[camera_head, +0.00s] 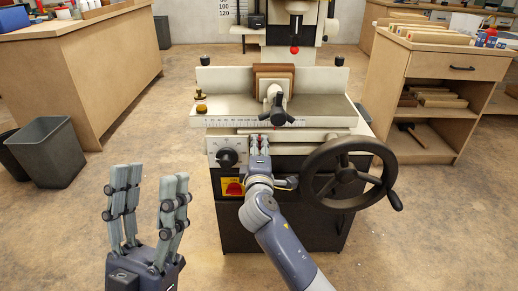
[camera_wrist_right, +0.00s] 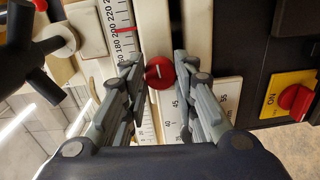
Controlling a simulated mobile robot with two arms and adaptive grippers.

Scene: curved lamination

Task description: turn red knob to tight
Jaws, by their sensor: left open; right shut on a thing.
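The red knob (camera_wrist_right: 160,72) is small and round with a pale line on its face. It sits on the machine's front beside the printed scales. In the right wrist view, my right gripper (camera_wrist_right: 160,70) has one finger on each side of the knob and is shut on it. In the head view, my right gripper (camera_head: 258,142) is at the machine's front below the ruler, and its fingers mostly hide the knob. My left gripper (camera_head: 151,172) is open and empty at the lower left, away from the machine.
A red switch on a yellow plate (camera_head: 232,187) and a black dial (camera_head: 228,157) are left of my right gripper. A large black handwheel (camera_head: 351,172) stands close on its right. A grey bin (camera_head: 48,152) is on the floor at left.

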